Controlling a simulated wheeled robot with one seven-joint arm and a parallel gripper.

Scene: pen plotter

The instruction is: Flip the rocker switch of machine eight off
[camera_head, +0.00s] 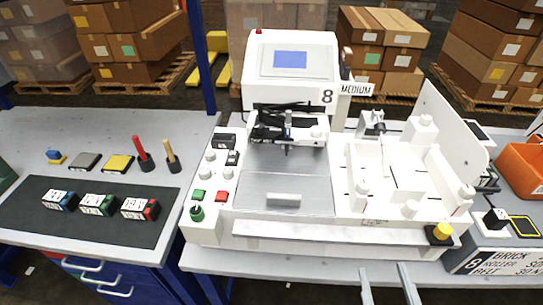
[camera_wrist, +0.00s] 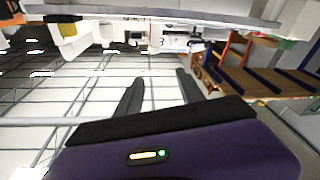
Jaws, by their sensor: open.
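Machine eight (camera_head: 292,78) is a white pen plotter with a blue screen and the number 8, on the bench in the head view. Its left panel holds a small black-and-white switch (camera_head: 232,158), which looks like the rocker. Its position is too small to read. A black part (camera_head: 224,140) sits just behind it, and round white knobs (camera_head: 210,155) stand to its left. A green button (camera_head: 198,195) and a red button (camera_head: 222,197) are nearer the front. My gripper (camera_wrist: 160,75) is open and empty in the wrist view, apart from the panel.
A dark mat (camera_head: 90,225) with several labelled blocks lies on the left bench. A red-handled tool (camera_head: 141,152) stands behind it. A tall white plate (camera_head: 449,130) rises at the machine's right. An orange bin (camera_head: 522,168) stands far right. The floor in front looks clear.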

